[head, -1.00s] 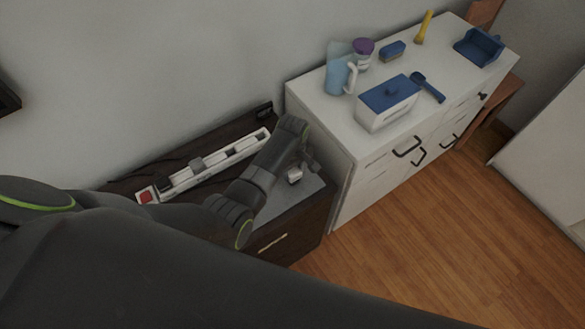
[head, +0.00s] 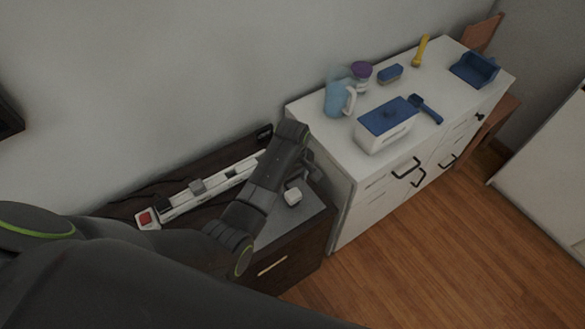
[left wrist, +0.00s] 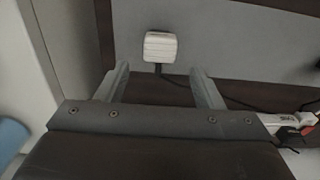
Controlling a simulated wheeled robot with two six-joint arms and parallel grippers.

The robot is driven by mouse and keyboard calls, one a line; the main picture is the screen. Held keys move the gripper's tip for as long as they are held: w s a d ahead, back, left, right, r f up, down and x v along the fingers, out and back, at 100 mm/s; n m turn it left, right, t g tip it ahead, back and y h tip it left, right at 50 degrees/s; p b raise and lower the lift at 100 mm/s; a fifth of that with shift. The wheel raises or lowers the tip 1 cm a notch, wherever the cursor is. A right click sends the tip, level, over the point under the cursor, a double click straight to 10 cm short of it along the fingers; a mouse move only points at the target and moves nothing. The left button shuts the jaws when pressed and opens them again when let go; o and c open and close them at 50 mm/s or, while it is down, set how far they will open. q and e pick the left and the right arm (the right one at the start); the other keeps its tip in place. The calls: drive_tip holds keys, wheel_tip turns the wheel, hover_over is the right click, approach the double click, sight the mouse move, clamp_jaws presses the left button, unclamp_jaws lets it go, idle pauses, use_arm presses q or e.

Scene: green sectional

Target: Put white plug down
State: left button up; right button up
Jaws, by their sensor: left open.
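The white plug (head: 293,196) lies on the grey top of the low dark cabinet, near its right end. In the left wrist view the white plug (left wrist: 160,46) sits on the grey surface, with a dark cord running from it toward me. My left gripper (left wrist: 165,82) is open, with its two fingers spread apart. The plug is just beyond the fingertips, between their lines and not touched by them. In the head view my left gripper (head: 312,172) is above the plug, partly hidden by its own wrist. My right gripper is not in view.
A white power strip (head: 205,187) with a red switch (head: 146,218) lies along the cabinet's back. A taller white cabinet (head: 345,205) stands close at the right, holding a blue pitcher (head: 336,98), a blue-lidded box (head: 385,130), a brush (head: 425,108) and a blue dustpan (head: 474,70).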

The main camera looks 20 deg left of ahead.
sight(292, 193)
use_arm(q)
drive_tip(key=shift+r, duration=2.75)
drive_tip(key=shift+f, duration=0.1)
